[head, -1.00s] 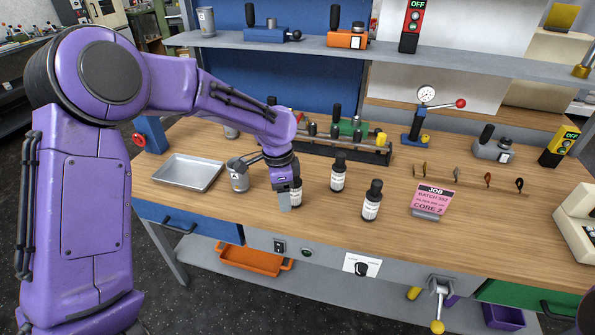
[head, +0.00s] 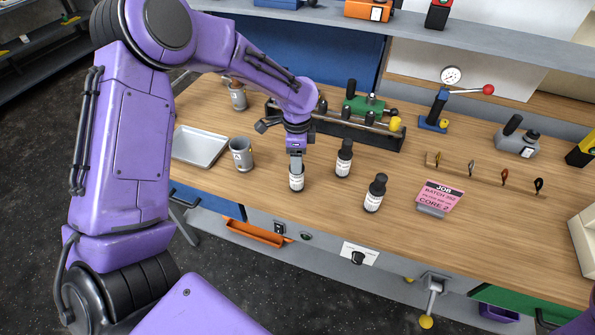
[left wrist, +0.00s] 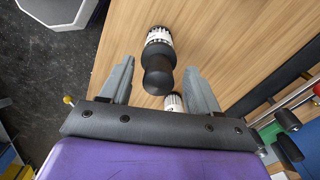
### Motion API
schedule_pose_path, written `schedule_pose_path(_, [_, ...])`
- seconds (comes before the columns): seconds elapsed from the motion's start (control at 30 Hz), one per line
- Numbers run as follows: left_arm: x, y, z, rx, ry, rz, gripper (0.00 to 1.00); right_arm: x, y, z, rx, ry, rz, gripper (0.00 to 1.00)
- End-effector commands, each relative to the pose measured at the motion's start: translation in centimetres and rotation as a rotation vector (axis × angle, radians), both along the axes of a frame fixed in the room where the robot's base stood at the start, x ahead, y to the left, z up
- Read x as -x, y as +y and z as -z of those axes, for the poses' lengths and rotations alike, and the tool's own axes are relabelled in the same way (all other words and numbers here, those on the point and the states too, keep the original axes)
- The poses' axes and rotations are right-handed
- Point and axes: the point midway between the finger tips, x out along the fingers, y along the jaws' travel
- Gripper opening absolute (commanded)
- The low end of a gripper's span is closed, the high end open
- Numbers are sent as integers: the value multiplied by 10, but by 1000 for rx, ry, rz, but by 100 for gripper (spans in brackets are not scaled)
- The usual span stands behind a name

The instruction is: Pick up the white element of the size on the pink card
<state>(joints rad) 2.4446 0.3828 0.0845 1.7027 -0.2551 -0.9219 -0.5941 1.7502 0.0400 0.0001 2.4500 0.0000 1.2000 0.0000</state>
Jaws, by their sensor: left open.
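The pink card (head: 439,196) stands on the bench at the right and reads JOB, a batch line and CORE 2; its middle line is too small to read surely. My left gripper (head: 296,160) points down at the leftmost black-capped bottle (head: 297,178). In the left wrist view, the open fingers (left wrist: 158,82) have a black-capped, white-labelled bottle (left wrist: 158,62) between them, apparently not clamped. Two more such bottles stand to the right, a middle one (head: 344,160) and a right one (head: 374,194). I cannot make out a separate white element. My right gripper is out of view.
A dark rack (head: 350,128) lies behind the bottles. A dial gauge stand (head: 437,108) and a wooden hook rail (head: 470,173) are farther right.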

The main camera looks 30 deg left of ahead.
Motion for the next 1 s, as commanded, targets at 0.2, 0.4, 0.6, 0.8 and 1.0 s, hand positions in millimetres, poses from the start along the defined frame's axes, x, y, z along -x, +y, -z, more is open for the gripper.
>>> schedule_pose_path(0.2, [0,-1,16,-1,-2,4,62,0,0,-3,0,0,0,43])
schedule_pose_path(0.4, [-1,-2,16,-1,-2,4,39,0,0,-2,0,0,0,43])
schedule_pose_path(0.6, [0,-2,16,-1,1,3,0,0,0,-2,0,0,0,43])
schedule_pose_path(0.8, [0,-1,16,0,1,3,0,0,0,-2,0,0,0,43])
schedule_pose_path(1.0, [-1,-1,7,0,-1,2,0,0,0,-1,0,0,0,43])
